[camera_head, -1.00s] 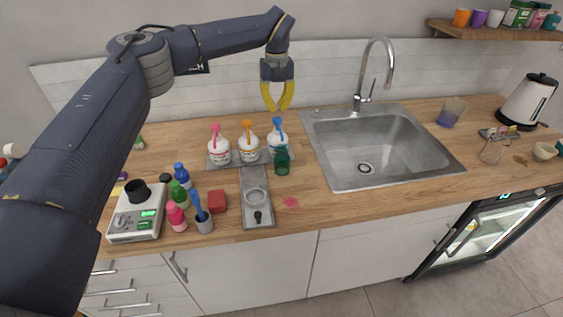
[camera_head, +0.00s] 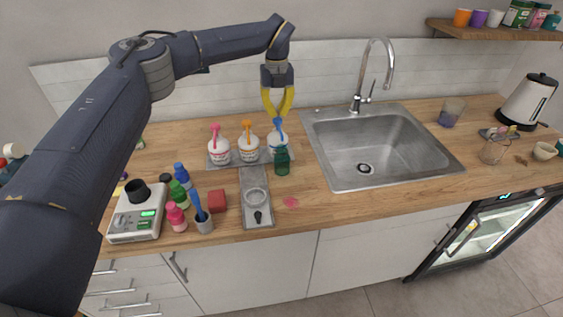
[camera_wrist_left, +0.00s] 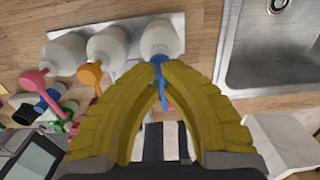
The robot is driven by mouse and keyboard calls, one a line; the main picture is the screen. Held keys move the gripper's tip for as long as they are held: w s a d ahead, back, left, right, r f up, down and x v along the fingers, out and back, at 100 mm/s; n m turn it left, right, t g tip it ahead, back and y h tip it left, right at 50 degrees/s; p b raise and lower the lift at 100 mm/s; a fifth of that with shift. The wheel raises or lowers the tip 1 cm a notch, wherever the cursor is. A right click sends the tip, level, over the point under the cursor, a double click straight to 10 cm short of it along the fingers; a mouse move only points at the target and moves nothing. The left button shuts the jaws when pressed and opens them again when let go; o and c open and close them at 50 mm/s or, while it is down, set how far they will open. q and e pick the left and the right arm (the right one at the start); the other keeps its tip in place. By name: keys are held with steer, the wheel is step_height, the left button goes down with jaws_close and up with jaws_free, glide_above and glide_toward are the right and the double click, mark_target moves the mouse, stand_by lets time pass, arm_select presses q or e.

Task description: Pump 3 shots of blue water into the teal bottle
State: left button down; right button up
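The blue-pump bottle (camera_head: 279,144) is white and stands at the right end of the grey tray, with its blue pump head (camera_head: 278,125) on top. The teal bottle (camera_head: 282,162) stands upright just in front of it, below the spout. My left gripper (camera_head: 279,116) is above the blue pump, yellow fingers pointing down, tips drawn nearly together. In the left wrist view its fingertips (camera_wrist_left: 161,65) come together at the pump head; whether they pinch it or only touch it cannot be told. The fingers mostly hide the teal bottle there. My right gripper is out of view.
Bottles with pink (camera_head: 219,151) and orange (camera_head: 249,148) pumps stand close left on the same tray (camera_head: 213,163). A scale (camera_head: 137,213), small coloured bottles, a red block (camera_head: 218,201) and a metal plate with a ring (camera_head: 256,187) lie nearer. The sink (camera_head: 350,150) is right.

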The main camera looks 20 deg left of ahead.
mark_target(277, 118)
arm_select(q)
steer(key=shift+f, duration=1.8)
steer(key=shift+r, duration=2.6)
steer(key=shift+f, duration=0.25)
steer(key=shift+f, duration=1.45)
